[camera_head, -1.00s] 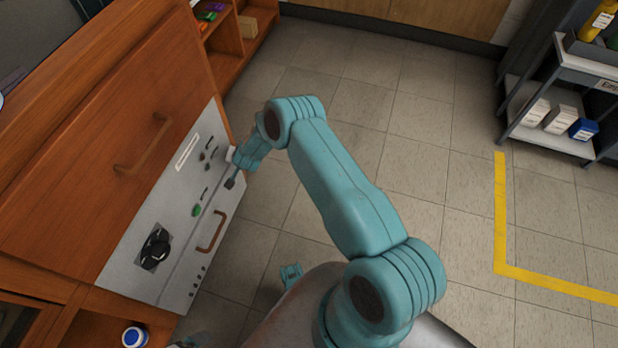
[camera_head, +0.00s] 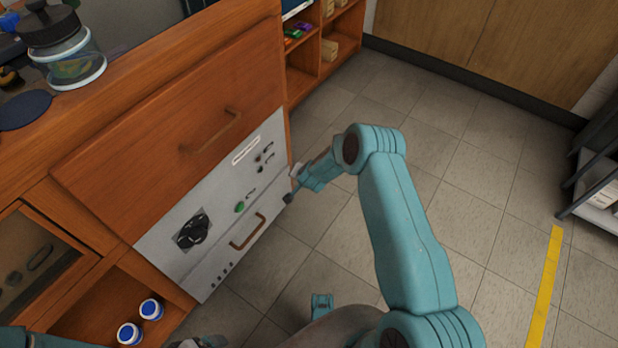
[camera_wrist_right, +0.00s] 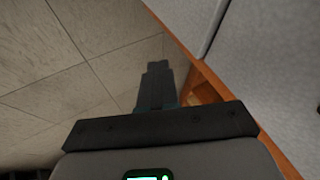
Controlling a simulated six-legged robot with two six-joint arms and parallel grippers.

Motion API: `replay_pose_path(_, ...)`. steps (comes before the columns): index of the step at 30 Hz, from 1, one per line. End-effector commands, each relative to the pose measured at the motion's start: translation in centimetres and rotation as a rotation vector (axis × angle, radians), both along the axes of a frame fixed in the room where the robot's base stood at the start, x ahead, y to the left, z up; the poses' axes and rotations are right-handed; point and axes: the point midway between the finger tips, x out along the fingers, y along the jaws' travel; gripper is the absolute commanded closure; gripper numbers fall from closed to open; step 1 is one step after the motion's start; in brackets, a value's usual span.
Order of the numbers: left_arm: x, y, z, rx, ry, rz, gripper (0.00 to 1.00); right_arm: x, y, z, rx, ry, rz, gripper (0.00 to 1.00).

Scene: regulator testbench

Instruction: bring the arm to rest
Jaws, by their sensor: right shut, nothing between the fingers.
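My right arm reaches in from the lower right in the head view. Its gripper (camera_head: 290,196) hangs just off the right edge of the grey panel (camera_head: 178,262), beside the cabinet. In the right wrist view the dark fingers of this gripper (camera_wrist_right: 157,82) are together with nothing between them. The floor lies to their left and the cabinet side to their right. Whether the gripper touches the panel edge cannot be told.
The panel carries a black dial (camera_head: 193,231), a green button (camera_head: 240,207) and a bar handle (camera_head: 248,231). A wooden drawer front (camera_head: 165,145) is above it. Two blue-lidded jars (camera_head: 151,309) sit on a low shelf.

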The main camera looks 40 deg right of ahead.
Motion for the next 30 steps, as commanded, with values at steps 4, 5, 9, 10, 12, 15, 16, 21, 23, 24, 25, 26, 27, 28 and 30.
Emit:
replay_pose_path(4,-0.2,-0.2,1.6,-0.002,0.002,-0.010,0.08,-1.3,0.5,3.1,-0.002,-0.002,0.002,1.00)
replay_pose_path(5,-0.2,-0.3,1.8,-0.002,0.003,-0.012,0.08,-1.6,0.6,3.6,-0.001,-0.002,0.002,1.00)
replay_pose_path(9,-0.3,-0.3,2.6,-0.002,0.005,-0.016,0.08,-3.0,1.1,5.6,-0.001,-0.002,0.001,1.00)
replay_pose_path(10,-0.3,-0.4,2.7,-0.002,0.005,-0.016,0.08,-3.2,1.2,5.9,-0.002,-0.003,0.002,1.00)
replay_pose_path(12,-0.3,-0.3,2.9,-0.002,0.005,-0.016,0.08,-3.7,1.4,6.5,-0.001,-0.002,0.001,1.00)
replay_pose_path(15,-0.3,-0.4,3.0,-0.002,0.005,-0.016,0.08,-4.2,1.5,7.0,-0.001,-0.003,0.000,1.00)
replay_pose_path(16,-0.3,-0.3,3.1,-0.002,0.005,-0.016,0.08,-4.3,1.5,7.1,-0.002,-0.003,0.000,1.00)
replay_pose_path(21,-0.3,-0.3,3.0,-0.002,0.005,-0.016,0.08,-4.5,1.6,7.1,-0.002,-0.003,0.000,1.00)
replay_pose_path(23,-0.3,-0.3,3.0,-0.002,0.005,-0.015,0.08,-4.4,1.7,7.2,-0.001,-0.004,0.002,1.00)
replay_pose_path(24,-0.3,-0.3,3.0,-0.002,0.005,-0.015,0.08,-4.2,2.1,7.4,-0.002,-0.008,0.011,1.00)
replay_pose_path(25,-0.3,-0.3,3.0,-0.002,0.005,-0.015,0.08,-3.9,2.6,7.7,-0.002,-0.014,0.020,1.00)
replay_pose_path(26,-0.3,-0.3,3.0,-0.002,0.005,-0.015,0.08,-3.6,3.4,8.1,-0.002,-0.019,0.037,1.00)
replay_pose_path(27,-0.3,-0.3,3.0,-0.002,0.005,-0.015,0.08,-4.1,5.1,8.2,0.007,-0.005,0.072,1.00)
replay_pose_path(28,-0.3,-0.3,3.0,-0.002,0.005,-0.015,0.08,-4.9,6.7,8.1,0.014,0.014,0.110,1.00)
replay_pose_path(30,-0.3,-0.3,3.0,-0.002,0.005,-0.015,0.08,-7.9,10.6,7.7,0.035,0.076,0.226,1.00)
